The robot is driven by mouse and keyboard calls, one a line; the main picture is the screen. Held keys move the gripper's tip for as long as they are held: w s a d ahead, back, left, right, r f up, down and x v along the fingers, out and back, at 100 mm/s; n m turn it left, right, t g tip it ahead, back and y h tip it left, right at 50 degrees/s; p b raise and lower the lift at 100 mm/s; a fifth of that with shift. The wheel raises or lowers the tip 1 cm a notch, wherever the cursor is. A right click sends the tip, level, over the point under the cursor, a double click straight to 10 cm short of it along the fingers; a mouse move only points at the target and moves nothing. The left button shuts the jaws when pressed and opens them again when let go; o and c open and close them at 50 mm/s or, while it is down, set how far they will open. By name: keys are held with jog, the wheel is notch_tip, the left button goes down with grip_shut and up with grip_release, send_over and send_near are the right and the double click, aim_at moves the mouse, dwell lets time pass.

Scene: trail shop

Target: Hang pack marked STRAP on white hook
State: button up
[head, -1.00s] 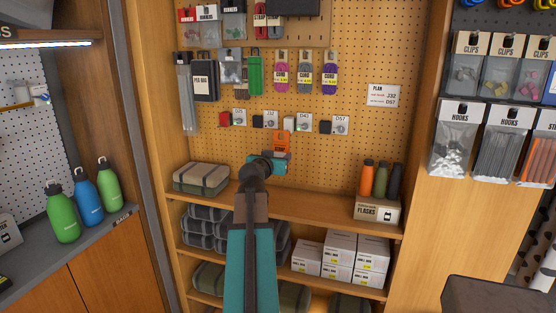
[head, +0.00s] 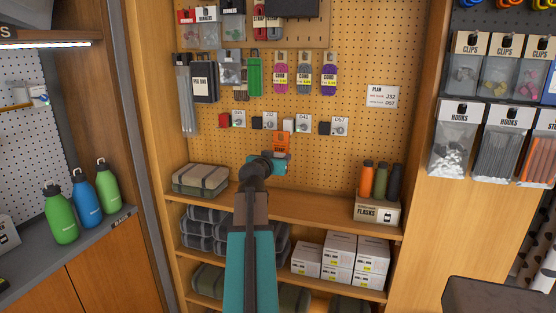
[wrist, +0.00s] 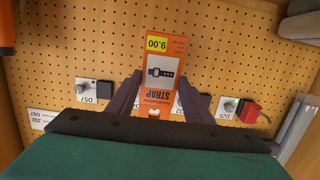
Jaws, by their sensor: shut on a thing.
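The orange pack marked STRAP (wrist: 163,75) is held between the two fingers of my gripper (wrist: 155,100), its lettering upside down in the wrist view. In the head view the orange pack (head: 282,140) stands upright in my gripper (head: 276,157), in front of the pegboard. The white hook (head: 288,125) shows just above the pack in the head view, beside the D43 label. I cannot tell how far the pack is from it in depth. In the wrist view I cannot make out the white hook behind the pack and fingers.
A red hook (head: 224,120) and dark hooks (head: 257,123) (head: 325,128) share the row. Cord packs (head: 304,73) hang above. A plan card (head: 383,96) is at the right. The shelf below holds a rolled bag (head: 200,180) and flasks (head: 381,181).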

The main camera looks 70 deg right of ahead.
aim_at(280, 154)
jog(key=shift+w+d+b, duration=0.1)
jog(key=shift+d+b, duration=0.65)
jog(key=shift+d, duration=1.05)
dwell(0.4)
jog(key=shift+d+f+b, duration=0.15)
jog(key=shift+d+b, duration=0.3)
dwell(0.4)
jog(key=shift+d+f+b, duration=0.1)
jog(key=shift+f+b, duration=0.3)
jog(key=shift+b, duration=0.2)
dwell(0.6)
dwell(0.4)
jog(key=o, duration=1.2)
jog(key=shift+c, duration=0.2)
jog(key=a+r+b, duration=0.1)
jog(key=a+r, duration=0.1)
jog(key=a, duration=1.1)
jog(key=shift+s+a+r+b, duration=0.15)
jog(key=shift+s+a+b, duration=0.15)
jog(key=shift+s+a, duration=0.1)
